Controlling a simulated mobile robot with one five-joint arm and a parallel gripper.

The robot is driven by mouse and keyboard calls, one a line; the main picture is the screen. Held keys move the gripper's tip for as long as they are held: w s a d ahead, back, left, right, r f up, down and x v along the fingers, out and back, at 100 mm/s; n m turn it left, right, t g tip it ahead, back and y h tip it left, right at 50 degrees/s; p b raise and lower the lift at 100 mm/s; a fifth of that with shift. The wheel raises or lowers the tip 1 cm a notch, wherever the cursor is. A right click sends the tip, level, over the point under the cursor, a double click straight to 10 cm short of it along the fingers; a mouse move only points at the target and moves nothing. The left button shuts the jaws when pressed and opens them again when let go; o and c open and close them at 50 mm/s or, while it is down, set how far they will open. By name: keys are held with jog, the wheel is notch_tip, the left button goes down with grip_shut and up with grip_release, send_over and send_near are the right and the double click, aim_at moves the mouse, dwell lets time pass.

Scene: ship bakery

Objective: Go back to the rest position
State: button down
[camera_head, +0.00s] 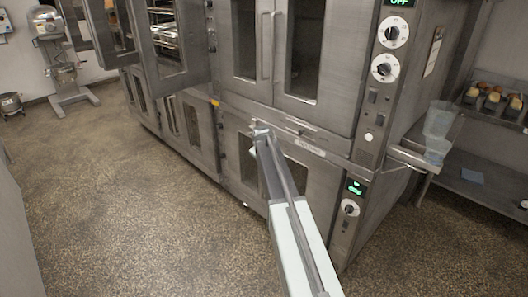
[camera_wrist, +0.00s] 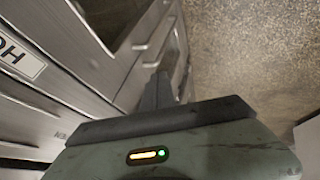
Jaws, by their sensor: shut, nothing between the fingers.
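My arm reaches out from the bottom of the head view toward the front of a steel double oven (camera_head: 290,115). My gripper (camera_head: 262,131) is at the arm's far end, in front of the band between the upper and lower oven doors. I cannot tell whether it touches the oven. In the wrist view my gripper (camera_wrist: 158,92) shows its dark fingers together, with nothing held. The oven front (camera_wrist: 90,60) and a labelled plate fill the left of that view.
An upper oven door (camera_head: 175,45) on the left stands open, with racks inside. A mixer (camera_head: 60,60) stands at the back left. A shelf with baked goods (camera_head: 492,98) and a clear container (camera_head: 438,125) are at the right. The speckled floor (camera_head: 130,200) at the left is clear.

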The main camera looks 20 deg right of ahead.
jog(key=shift+s+a+r, duration=0.1)
jog(key=shift+s, duration=0.05)
jog(key=s+a+r+n+g+y+p, duration=0.1)
jog(key=s+a+r+p, duration=0.15)
jog(key=s+a, duration=0.4)
jog(key=s+a+r+p, duration=0.2)
jog(key=s+a+p, duration=0.2)
jog(key=a, duration=0.6)
jog(key=s+a+m+g+y, duration=0.1)
jog(key=s+a+m+g, duration=0.1)
jog(key=s, duration=1.1)
jog(key=s+a+f+m+g+p, duration=0.1)
jog(key=s+a+m+g, duration=0.2)
jog(key=s, duration=1)
jog(key=a, duration=0.2)
jog(key=shift+a+f+g+y, duration=0.2)
jog(key=shift+a+g+y, duration=0.1)
jog(key=shift+g+y, duration=0.1)
jog(key=shift+s, duration=0.1)
jog(key=shift+a, duration=0.1)
